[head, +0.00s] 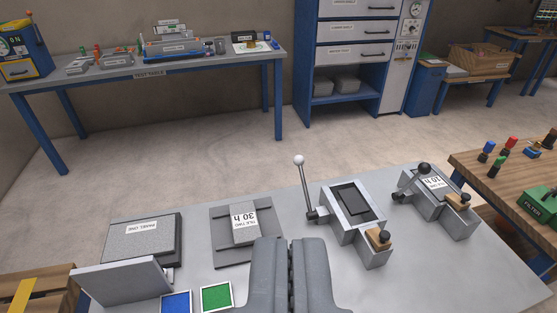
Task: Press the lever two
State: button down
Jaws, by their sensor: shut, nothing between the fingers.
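Two lever devices stand on the grey table. The left one (352,204) has an upright metal lever with a white ball knob (299,161) on its left side. It has an empty-looking dark recess on top and a small wooden handle with a black knob at its front right. The right one (438,195) has a lever with a black ball knob (424,168), tilted over its body, which bears a "10 h" label. I cannot read which is lever two. My gripper (291,245) is shut and empty, left of and nearer than the left device, apart from both levers.
A "30 h" block (243,224) on a dark plate and a flat grey panel (143,240) lie to the left. Blue and green squares (215,297) are at the front. A wooden table with a green filter box (542,207) stands at right. The table behind the devices is clear.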

aim_at(298, 160)
jog(key=i, duration=0.9)
jog(key=z, duration=0.05)
